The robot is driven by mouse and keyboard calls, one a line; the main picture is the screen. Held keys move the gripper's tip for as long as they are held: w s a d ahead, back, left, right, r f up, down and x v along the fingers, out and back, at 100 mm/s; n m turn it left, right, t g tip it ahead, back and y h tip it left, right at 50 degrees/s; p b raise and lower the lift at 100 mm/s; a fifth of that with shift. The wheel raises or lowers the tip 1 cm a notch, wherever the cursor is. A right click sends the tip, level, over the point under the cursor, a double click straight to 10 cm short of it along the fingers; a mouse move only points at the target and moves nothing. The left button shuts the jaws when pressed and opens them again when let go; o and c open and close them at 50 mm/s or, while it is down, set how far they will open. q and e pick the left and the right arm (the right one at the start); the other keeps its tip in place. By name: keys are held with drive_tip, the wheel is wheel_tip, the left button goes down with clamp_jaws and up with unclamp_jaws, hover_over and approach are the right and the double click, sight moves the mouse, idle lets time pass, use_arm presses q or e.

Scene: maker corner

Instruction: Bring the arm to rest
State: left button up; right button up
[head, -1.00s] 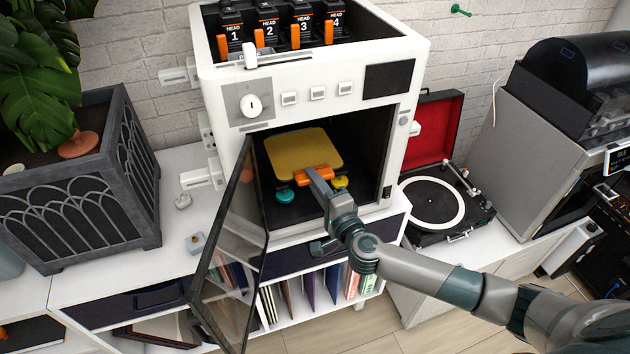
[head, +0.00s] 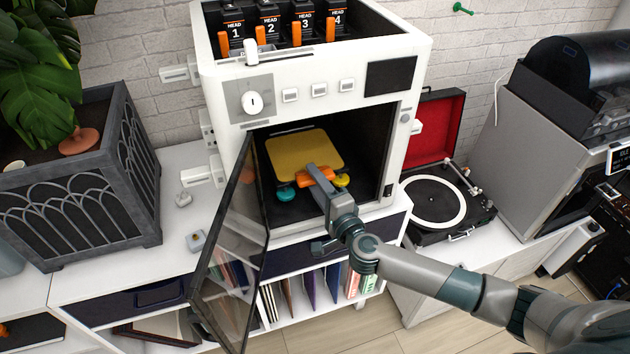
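My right arm comes in from the lower right and reaches through the open front of a white 3D printer (head: 222,90). My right gripper (head: 314,173) is at the orange front tab (head: 312,178) of the yellow build plate (head: 304,152) inside the chamber. The gripper's fingers are small and partly merge with the tab, so I cannot tell whether they are open or shut on it. A teal knob (head: 286,194) and a yellow knob (head: 342,180) sit under the plate's front. My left gripper is not in view.
The printer's glass door (head: 232,250) stands open to the front left. A planter (head: 80,190) stands at the left, and a turntable (head: 432,203) with a red lid at the right. A grey machine (head: 520,150) is further right. The white cabinet top (head: 170,235) left of the door is mostly clear.

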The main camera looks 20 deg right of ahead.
drive_tip(key=o, duration=1.2)
drive_tip(key=shift+f, duration=0.7)
drive_tip(key=shift+s, duration=0.25)
drive_tip(key=shift+s+f, duration=0.1)
drive_tip(key=shift+s, duration=0.25)
drive_tip(key=shift+s+p, duration=0.65)
drive_tip(key=shift+s, duration=0.55)
drive_tip(key=shift+s+d+r+p, duration=0.15)
drive_tip(key=shift+s+p, duration=0.6)
drive_tip(key=shift+s, duration=1.2)
drive_tip(key=shift+s, duration=0.1)
